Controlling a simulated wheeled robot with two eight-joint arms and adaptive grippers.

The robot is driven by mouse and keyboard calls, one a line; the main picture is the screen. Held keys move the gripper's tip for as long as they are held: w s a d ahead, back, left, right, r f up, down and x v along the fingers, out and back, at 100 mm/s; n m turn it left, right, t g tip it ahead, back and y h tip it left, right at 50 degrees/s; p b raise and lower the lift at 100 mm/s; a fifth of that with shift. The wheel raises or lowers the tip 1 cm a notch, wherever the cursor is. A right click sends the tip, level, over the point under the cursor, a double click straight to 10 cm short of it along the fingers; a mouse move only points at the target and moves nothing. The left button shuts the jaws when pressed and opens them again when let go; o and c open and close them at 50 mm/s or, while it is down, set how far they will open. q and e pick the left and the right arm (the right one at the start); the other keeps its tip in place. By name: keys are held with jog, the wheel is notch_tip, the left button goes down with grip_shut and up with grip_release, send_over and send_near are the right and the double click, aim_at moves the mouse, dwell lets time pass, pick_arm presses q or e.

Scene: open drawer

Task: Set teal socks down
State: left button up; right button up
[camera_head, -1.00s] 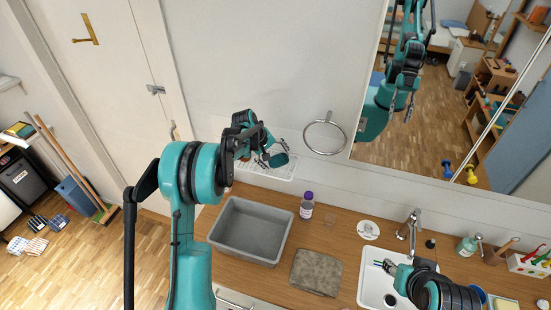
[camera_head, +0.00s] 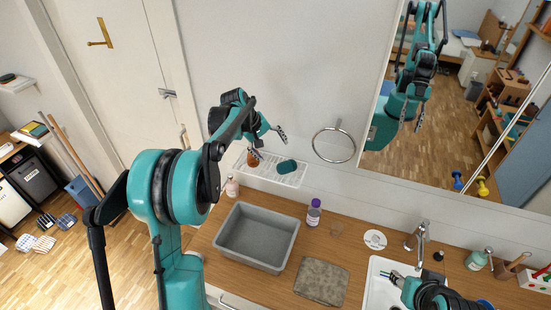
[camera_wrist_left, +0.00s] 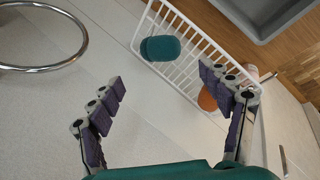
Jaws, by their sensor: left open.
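The teal socks (camera_head: 286,167), a small rounded bundle, lie on a white wire rack (camera_head: 270,178) on the wall above the counter. In the left wrist view the socks (camera_wrist_left: 161,48) rest on the bars near the end of the rack (camera_wrist_left: 184,79). My left gripper (camera_head: 268,144) is above and in front of the rack, fingers spread and empty. In the left wrist view its fingertips (camera_wrist_left: 162,82) stand wide apart, clear of the socks. My right gripper (camera_head: 397,277) is low over the sink; its jaw state is unclear.
An orange-brown item (camera_wrist_left: 207,100) sits on the rack near one left fingertip. A metal towel ring (camera_head: 334,146) hangs right of the rack. Below are a grey basin (camera_head: 257,238), a purple-capped bottle (camera_head: 314,212) and a folded grey-brown cloth (camera_head: 321,282).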

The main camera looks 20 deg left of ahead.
pick_arm(q)
jog(key=s+d+r+m+t+y, duration=0.1)
jog(key=s+d+r+m, duration=0.15)
jog(key=s, duration=0.55)
jog(key=s+d+r+m+y, duration=0.1)
jog(key=s+d+r+m, duration=0.1)
jog(key=s+d, duration=0.35)
jog(key=s+d+r+m+t+y, duration=0.1)
jog(key=s+r+m, duration=0.1)
jog(key=s, duration=0.8)
jog(key=s+d+f+m+t, duration=0.1)
jog(key=s+f+m, duration=0.1)
jog(key=s+f, duration=0.3)
jog(key=s, duration=0.4)
jog(key=shift+d+m, duration=0.2)
jog(key=shift+m, duration=0.15)
jog(key=shift+f, duration=0.1)
notch_tip(320, 180, down, 26)
jog(key=b, duration=2.5)
jog(key=shift+r+b, duration=0.2)
jog(key=shift+b, duration=0.15)
jog(key=shift+s, duration=0.1)
